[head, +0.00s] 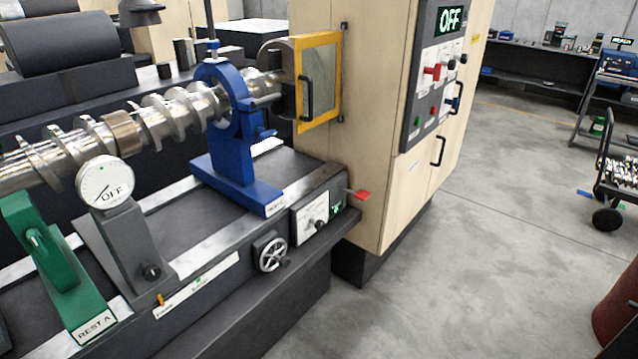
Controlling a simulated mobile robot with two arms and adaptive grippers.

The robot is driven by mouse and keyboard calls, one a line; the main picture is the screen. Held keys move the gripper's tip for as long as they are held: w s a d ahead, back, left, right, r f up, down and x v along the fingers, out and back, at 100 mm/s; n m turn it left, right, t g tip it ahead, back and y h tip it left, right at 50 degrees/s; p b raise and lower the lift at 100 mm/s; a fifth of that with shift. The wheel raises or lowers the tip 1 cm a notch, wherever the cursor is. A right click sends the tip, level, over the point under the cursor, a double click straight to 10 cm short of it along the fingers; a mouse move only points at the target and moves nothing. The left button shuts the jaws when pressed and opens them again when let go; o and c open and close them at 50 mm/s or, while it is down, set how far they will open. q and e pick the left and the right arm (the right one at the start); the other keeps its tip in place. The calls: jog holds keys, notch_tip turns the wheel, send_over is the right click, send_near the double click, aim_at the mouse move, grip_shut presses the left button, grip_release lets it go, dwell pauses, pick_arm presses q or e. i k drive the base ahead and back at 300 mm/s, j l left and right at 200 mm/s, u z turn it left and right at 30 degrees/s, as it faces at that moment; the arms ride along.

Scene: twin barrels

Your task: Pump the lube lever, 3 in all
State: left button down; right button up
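A short lever with a red grip (361,195) sticks out to the right from a small dark unit (316,216) on the front of the machine bed. It looks like the lube lever, but the label is too small to read. The unit has a white face with a dial and a small green patch at its right. The lever lies about level, just in front of the cabinet's lower side. Neither of my grippers is in view.
A handwheel (270,252) sits left of the unit. A blue rest (238,150) and a green rest (50,265) stand on the bed around a screw shaft (165,115). The beige cabinet (385,150) has a panel reading OFF.

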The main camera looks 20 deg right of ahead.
aim_at(362, 194)
jog(key=i+l+u, duration=0.1)
jog(key=l, duration=0.25)
jog(key=i+l+u, duration=0.15)
jog(key=i+l, duration=0.15)
jog(key=i+l+u, duration=0.1)
jog(key=l, duration=0.3)
jog(key=i+l+u, duration=0.1)
jog(key=l, duration=0.3)
jog(key=i+l+u, duration=0.15)
jog(key=l, duration=0.25)
jog(key=i+l, duration=0.15)
jog(key=l, duration=0.2)
jog(key=i+l, duration=0.15)
jog(key=l, duration=0.25)
jog(key=i+l, duration=0.1)
jog(key=l, duration=0.25)
jog(key=i+l, duration=0.15)
jog(key=l, duration=0.25)
jog(key=i+l, duration=0.15)
jog(key=l, duration=0.2)
jog(key=i+l, duration=0.15)
jog(key=l, duration=0.25)
jog(key=i+l, duration=0.15)
jog(key=l, duration=0.2)
